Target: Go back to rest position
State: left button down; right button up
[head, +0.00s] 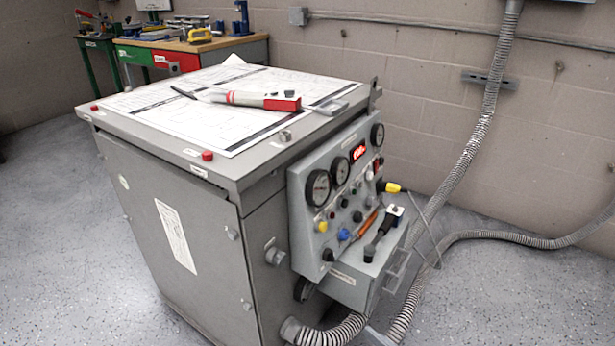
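Neither of my grippers shows in the head view. The grey transformer cabinet (185,230) stands in the middle of the picture. Its control panel (325,200) faces right and carries round gauges, a lit red display (358,152) and several coloured knobs and sockets. A yellow plug-like part (391,187) sits at the panel's right edge. A small ledge (345,282) below the panel holds a black-handled tool (380,238) and an orange-handled tool (358,226).
Printed sheets (215,128) and a red-and-white tool (262,100) lie on the cabinet top. A workbench (190,47) with tools stands behind. Ribbed conduits (470,140) run along the block wall and floor at right. Floor is open at left.

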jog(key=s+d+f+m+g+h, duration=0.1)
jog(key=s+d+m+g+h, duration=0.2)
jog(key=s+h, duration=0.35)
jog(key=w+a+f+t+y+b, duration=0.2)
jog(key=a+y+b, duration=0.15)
jog(key=b, duration=0.65)
pick_arm(q)
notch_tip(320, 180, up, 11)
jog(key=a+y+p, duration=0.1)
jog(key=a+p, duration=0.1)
jog(key=p, duration=2.2)
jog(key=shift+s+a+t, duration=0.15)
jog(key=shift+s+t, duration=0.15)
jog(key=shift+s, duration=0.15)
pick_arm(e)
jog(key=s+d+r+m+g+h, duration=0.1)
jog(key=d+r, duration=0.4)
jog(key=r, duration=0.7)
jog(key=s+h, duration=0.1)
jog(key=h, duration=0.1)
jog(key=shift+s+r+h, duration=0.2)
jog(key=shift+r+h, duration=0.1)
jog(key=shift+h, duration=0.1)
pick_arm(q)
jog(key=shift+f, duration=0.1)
